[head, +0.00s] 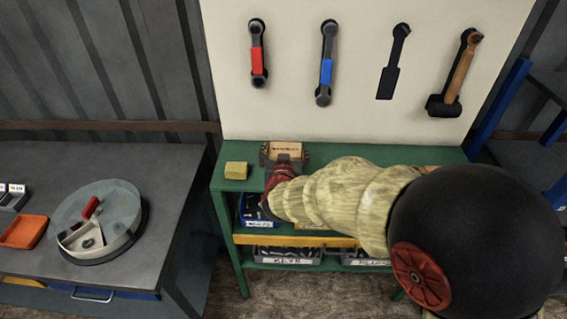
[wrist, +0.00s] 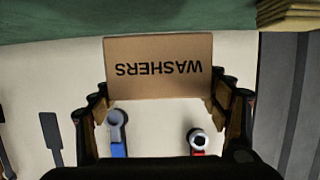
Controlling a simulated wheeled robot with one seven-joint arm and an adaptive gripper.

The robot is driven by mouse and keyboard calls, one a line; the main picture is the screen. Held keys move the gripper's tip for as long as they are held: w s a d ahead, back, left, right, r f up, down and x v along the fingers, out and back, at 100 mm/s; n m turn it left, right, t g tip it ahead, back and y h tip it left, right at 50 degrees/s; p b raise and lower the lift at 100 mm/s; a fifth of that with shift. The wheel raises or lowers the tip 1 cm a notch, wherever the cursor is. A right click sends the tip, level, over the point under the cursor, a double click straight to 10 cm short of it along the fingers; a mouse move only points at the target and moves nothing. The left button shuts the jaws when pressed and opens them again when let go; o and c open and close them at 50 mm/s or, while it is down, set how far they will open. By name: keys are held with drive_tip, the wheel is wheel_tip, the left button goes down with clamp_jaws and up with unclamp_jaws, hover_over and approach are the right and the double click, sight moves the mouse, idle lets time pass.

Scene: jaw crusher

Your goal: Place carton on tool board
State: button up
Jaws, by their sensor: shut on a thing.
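The brown carton (wrist: 158,67), printed WASHERS, is between the fingers of my gripper (wrist: 160,98) in the wrist view, where the print appears upside down. In the head view the carton (head: 285,148) shows over the back of the green bench top. My gripper (head: 284,160) is shut on it from the front, and my arm hides part of it. I cannot tell whether the carton touches the bench. The cream tool board (head: 290,110) stands upright behind the bench, with a red-handled wrench, a blue-handled wrench, a dark tool shape and a wooden-handled hammer on it.
A small yellow block (head: 236,171) sits on the green bench (head: 222,184), left of the carton. Labelled bins (head: 285,255) stand on the shelves below. A grey table (head: 165,170) at left holds a round divided tray (head: 105,215) and an orange tray (head: 24,232).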

drive_tip(key=shift+w+a+f, duration=0.2)
drive_tip(key=shift+w, duration=0.05)
drive_tip(key=shift+w+a+f+b, duration=0.15)
drive_tip(key=shift+f+b, duration=0.65)
drive_tip(key=shift+f, duration=0.95)
drive_tip(key=shift+f, duration=0.2)
drive_tip(key=o, duration=1.6)
